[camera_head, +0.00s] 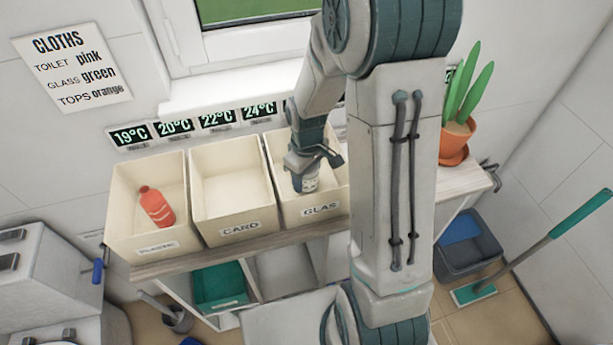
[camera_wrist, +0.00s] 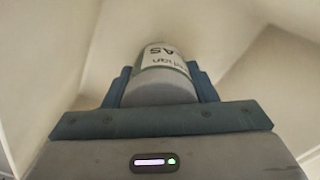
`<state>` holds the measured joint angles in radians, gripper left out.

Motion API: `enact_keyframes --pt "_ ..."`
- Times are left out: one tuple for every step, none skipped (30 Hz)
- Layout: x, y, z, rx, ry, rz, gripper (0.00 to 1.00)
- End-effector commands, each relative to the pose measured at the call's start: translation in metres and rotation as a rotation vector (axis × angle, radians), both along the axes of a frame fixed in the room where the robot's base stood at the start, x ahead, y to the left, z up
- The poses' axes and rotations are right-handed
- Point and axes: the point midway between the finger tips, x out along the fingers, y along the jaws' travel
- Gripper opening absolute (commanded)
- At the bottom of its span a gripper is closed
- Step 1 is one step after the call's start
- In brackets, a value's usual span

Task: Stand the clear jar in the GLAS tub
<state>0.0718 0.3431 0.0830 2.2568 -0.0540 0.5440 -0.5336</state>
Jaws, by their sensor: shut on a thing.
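The GLAS tub (camera_head: 285,201) is a cream open bin with a GLAS label on its front, third from the left on the shelf. My gripper (camera_head: 306,178) points down inside that tub. It is shut on the clear jar (camera_head: 310,185), which shows a whitish label below the fingers. In the wrist view the jar (camera_wrist: 163,75) has a grey lid end and a label with dark letters, between the two blue fingers (camera_wrist: 162,88). The tub's walls surround it there. I cannot tell whether the jar's base touches the tub floor.
The CARD tub (camera_head: 240,238) beside it looks empty. The PLASTIC tub (camera_head: 150,252) holds a red bottle (camera_head: 156,206). A potted plant (camera_head: 456,135) stands at the shelf's right end. Temperature displays (camera_head: 175,126) line the wall behind the tubs.

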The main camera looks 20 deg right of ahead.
Motion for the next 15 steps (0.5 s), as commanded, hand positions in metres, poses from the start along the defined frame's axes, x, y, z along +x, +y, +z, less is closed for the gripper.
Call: enact_keyframes --pt "0.000 0.000 -0.005 0.000 0.002 0.001 0.26" --pt "0.000 0.000 -0.007 -0.001 0.001 0.001 0.26" --pt "0.000 0.000 -0.009 -0.001 0.001 0.001 0.26" --pt "0.000 0.000 -0.010 -0.001 0.001 0.001 0.26" --pt "0.000 0.000 -0.011 0.000 0.000 0.001 0.26" --pt "0.000 0.001 -0.011 -0.001 -0.001 0.002 0.26" --pt "0.000 0.001 -0.011 0.000 -0.001 0.002 0.26" --pt "0.000 0.001 -0.011 0.000 -0.001 0.002 0.26" --pt "0.000 0.001 -0.011 0.000 -0.001 0.002 0.26" --pt "0.000 0.001 -0.011 0.000 -0.001 0.002 0.26" --pt "0.000 0.001 -0.011 0.000 -0.001 0.002 0.26" --pt "0.000 0.001 -0.012 0.000 -0.001 0.002 0.26" --pt "0.000 0.001 -0.013 0.000 -0.001 0.003 0.26" --pt "0.000 0.001 -0.015 0.000 -0.001 0.003 0.26" --pt "0.000 0.001 -0.016 0.000 -0.001 0.003 0.26"
